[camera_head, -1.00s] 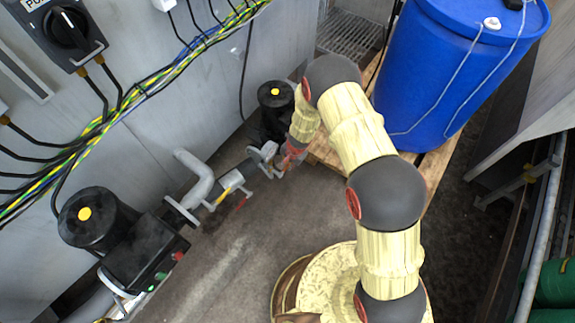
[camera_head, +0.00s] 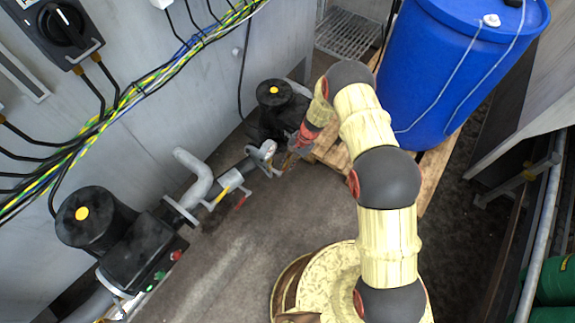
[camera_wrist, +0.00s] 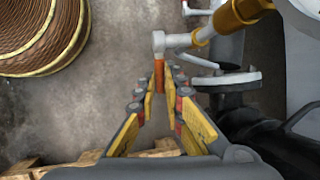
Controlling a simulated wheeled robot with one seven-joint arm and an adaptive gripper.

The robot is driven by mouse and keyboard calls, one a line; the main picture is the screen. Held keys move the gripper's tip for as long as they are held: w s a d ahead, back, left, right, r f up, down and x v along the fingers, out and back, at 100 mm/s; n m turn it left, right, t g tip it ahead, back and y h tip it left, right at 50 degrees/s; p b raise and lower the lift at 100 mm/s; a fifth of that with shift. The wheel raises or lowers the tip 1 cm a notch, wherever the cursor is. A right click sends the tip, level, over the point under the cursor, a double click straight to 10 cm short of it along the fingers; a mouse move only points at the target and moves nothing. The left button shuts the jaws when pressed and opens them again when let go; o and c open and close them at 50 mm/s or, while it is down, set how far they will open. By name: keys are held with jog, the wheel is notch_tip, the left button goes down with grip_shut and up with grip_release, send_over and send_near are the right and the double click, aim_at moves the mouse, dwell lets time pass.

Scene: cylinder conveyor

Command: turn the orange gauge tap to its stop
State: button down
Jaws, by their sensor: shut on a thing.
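The orange gauge tap (camera_wrist: 159,76) shows in the wrist view as a short orange handle below a pale fitting (camera_wrist: 158,42). My gripper (camera_wrist: 160,77) is shut on the handle, its yellow-padded fingers on either side of it. In the head view my gripper (camera_head: 297,146) is at the pipe's right end, beside the grey flange.
A yellow lever (camera_head: 221,194) and a red lever (camera_head: 240,204) sit on the pipe to the left. Black pumps (camera_head: 274,92) (camera_head: 95,220) stand along the wall. A blue barrel (camera_head: 455,70) stands on a wooden pallet (camera_head: 436,172) at right. Floor in front is clear.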

jog(key=c, duration=1.9)
grip_release()
jog(key=shift+r, duration=0.1)
jog(key=v, duration=1.1)
jog(key=shift+d+r, duration=0.15)
jog(key=shift+r, duration=0.2)
jog(key=shift+w, duration=0.1)
jog(key=shift+c, duration=0.4)
